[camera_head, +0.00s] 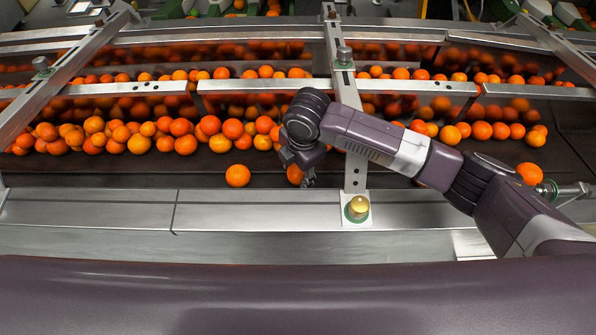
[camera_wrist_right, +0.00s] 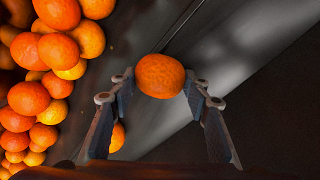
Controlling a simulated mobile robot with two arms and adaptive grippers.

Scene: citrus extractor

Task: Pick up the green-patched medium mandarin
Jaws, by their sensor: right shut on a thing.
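My right gripper (camera_head: 307,178) reaches down over the near side of the dark belt, and its hand partly hides an orange mandarin (camera_head: 294,174). In the right wrist view the right gripper (camera_wrist_right: 158,82) has a finger on each side of a round orange mandarin (camera_wrist_right: 161,76), held at the fingertips. No green patch shows on its visible side, so I cannot tell whether it is the green-patched one. My left gripper is not in view.
A single mandarin (camera_head: 237,175) lies on the belt left of my right gripper. Many mandarins (camera_head: 130,135) line the belt behind. A metal crossbar (camera_head: 356,170) with a brass knob (camera_head: 358,207) stands close to the right. A steel ledge (camera_head: 255,210) runs along the front.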

